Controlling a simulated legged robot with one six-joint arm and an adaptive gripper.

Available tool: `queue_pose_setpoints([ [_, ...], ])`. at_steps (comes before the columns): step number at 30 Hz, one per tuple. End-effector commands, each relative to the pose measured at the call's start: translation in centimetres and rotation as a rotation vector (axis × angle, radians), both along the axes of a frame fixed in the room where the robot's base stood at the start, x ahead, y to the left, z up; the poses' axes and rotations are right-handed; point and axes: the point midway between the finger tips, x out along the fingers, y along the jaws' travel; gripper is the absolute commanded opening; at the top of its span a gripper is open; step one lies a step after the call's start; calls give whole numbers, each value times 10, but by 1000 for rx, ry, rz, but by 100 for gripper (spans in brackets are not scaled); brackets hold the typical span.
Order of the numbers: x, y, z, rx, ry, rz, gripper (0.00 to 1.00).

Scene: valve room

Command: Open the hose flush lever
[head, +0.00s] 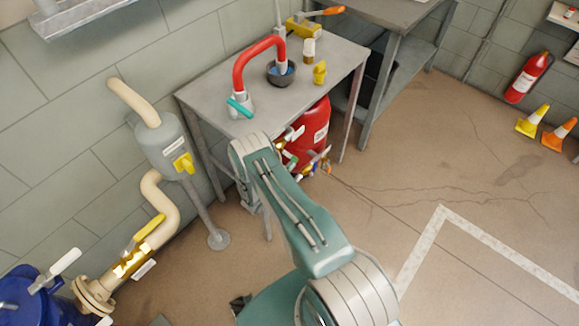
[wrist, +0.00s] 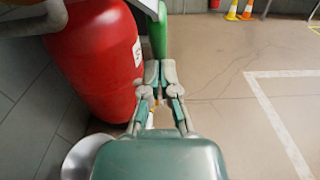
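Several levers are in the head view, and I cannot tell for sure which is the hose flush lever. A teal lever (head: 239,106) sits at the base of the red bent hose (head: 258,60) on the metal table. Small levers and fittings (head: 322,163) cluster low in front of the red tank (head: 313,122), partly behind my arm. In the wrist view my gripper (wrist: 160,70) is beside the red tank (wrist: 98,55), with its fingertips close together in front of a green upright part (wrist: 158,32). Whether they grip anything is unclear.
The metal table (head: 205,88) stands over the tank. Left are a grey wall unit with a yellow handle (head: 183,162) and a pipe with a yellow lever (head: 149,228). A fire extinguisher (head: 528,77) and cones (head: 532,121) stand far right. The floor right of my arm is clear.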

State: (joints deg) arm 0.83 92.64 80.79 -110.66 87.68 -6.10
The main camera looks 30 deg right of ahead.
Motion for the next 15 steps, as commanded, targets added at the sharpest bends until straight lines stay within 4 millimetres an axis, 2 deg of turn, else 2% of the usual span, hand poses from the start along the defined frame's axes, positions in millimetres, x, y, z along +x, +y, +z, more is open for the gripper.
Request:
queue_pose_setpoints([
  [5, -6, 11, -8, 0, 3, 1, 0],
  [15, -31, 67, -44, -1, 2, -2, 0],
])
